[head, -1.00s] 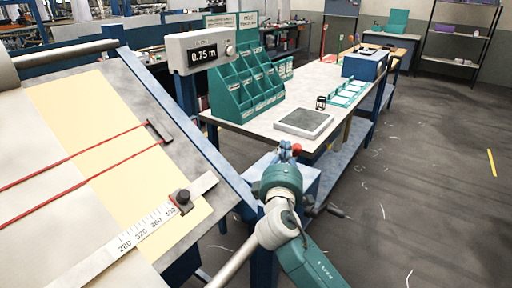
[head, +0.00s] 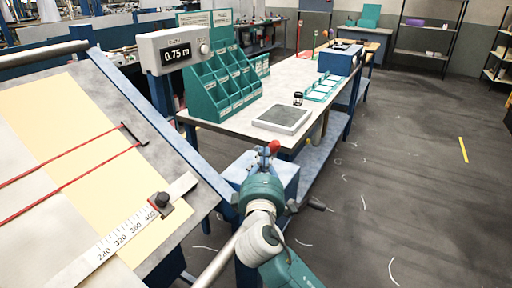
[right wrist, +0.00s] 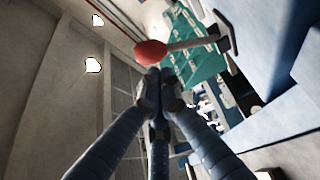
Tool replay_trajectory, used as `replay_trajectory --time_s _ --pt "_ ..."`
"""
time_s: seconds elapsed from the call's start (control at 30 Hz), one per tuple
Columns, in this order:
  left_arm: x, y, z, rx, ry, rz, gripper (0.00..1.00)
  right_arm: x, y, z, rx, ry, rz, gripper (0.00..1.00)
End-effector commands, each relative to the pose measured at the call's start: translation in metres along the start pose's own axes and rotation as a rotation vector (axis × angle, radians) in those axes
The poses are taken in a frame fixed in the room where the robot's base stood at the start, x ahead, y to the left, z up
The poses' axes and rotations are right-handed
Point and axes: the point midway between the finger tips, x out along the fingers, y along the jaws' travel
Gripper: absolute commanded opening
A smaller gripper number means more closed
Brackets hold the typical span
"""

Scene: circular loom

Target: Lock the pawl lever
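The lever shows as a red ball knob (right wrist: 150,52) on a pale rod in the right wrist view, with the rod running right to a bracket (right wrist: 226,40). In the head view the knob (head: 274,146) is small, just beyond my right gripper (head: 265,157). In the wrist view the right gripper's (right wrist: 158,78) blue fingers converge with their tips close together, just short of the knob. They hold nothing, and whether they touch the knob is unclear. The lever's base is hidden by my arm in the head view. My left gripper is out of view.
The sloping loom table (head: 150,177) with red cords and a ruler (head: 126,240) fills the left. A display (head: 175,52) reads 0.75 m. Behind the gripper stands a bench with a green bin rack (head: 222,88) and grey plate (head: 283,117).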

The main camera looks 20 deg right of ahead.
Motion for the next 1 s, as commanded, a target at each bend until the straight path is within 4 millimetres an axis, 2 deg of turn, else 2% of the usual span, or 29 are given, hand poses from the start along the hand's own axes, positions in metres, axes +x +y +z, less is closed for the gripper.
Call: replay_trajectory --time_s 0.03,0.2,0.4,0.57,1.0 --pt "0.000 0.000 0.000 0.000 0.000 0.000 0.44 -0.013 -0.001 -0.001 0.004 0.002 -0.004 0.00" --pt "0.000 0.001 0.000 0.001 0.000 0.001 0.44 -0.048 0.000 -0.002 0.004 0.006 -0.001 0.00" --pt "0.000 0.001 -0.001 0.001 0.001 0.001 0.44 -0.075 0.001 -0.002 0.002 0.006 0.002 0.00" --pt "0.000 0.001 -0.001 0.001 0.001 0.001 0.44 -0.081 0.002 -0.003 0.002 0.006 0.003 0.00" --pt "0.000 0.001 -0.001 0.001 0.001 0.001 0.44 -0.081 0.002 -0.003 0.001 0.007 0.004 0.00"
